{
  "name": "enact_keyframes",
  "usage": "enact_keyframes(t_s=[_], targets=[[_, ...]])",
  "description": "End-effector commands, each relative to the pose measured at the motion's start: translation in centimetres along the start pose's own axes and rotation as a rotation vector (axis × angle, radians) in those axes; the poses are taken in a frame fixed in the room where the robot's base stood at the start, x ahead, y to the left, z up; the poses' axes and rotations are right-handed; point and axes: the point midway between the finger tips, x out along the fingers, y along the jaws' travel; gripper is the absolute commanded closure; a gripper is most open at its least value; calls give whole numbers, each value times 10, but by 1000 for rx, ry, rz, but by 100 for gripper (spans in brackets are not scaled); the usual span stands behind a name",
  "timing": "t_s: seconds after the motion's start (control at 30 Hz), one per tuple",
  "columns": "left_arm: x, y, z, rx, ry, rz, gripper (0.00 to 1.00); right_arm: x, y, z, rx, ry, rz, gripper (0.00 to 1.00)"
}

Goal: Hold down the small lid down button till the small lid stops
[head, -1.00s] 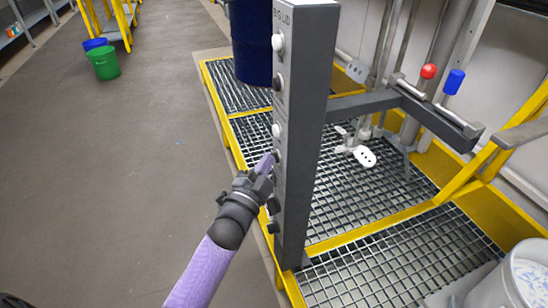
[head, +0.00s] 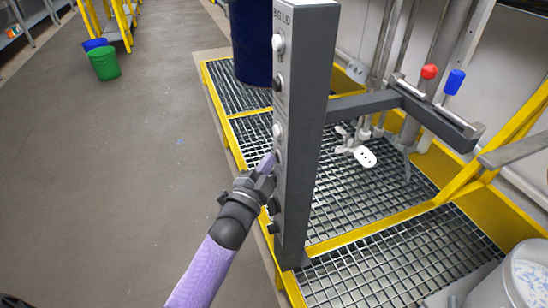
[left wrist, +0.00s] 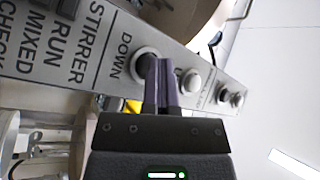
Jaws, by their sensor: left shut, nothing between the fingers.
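The grey control post (head: 300,150) stands in the middle of the head view, with a column of buttons on its left face and "BIG LID" at its top. My left gripper (head: 266,165) is shut and empty, its fingertips at the post's middle buttons. In the left wrist view the fingertips (left wrist: 163,66) overlap the dark button (left wrist: 143,62) beside the word "DOWN". I cannot tell how far the button is pressed. A pale button (left wrist: 190,81) is just right of the fingers. I cannot clearly identify the small lid. My right gripper is not in view.
A dark blue drum (head: 252,45) stands behind the post. Metal grating (head: 365,265) with yellow edges lies right of it.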

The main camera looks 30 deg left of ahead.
Motion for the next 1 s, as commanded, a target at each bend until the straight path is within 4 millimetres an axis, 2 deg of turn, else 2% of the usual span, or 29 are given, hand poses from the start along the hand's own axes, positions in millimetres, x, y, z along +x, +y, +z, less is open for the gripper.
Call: enact_keyframes(t_s=[0.33, 1.0], targets=[[0, 0, 0, 0, 1, 0, 100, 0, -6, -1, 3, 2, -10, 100], [0, 0, 0, 0, 1, 0, 100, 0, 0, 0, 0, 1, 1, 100]])
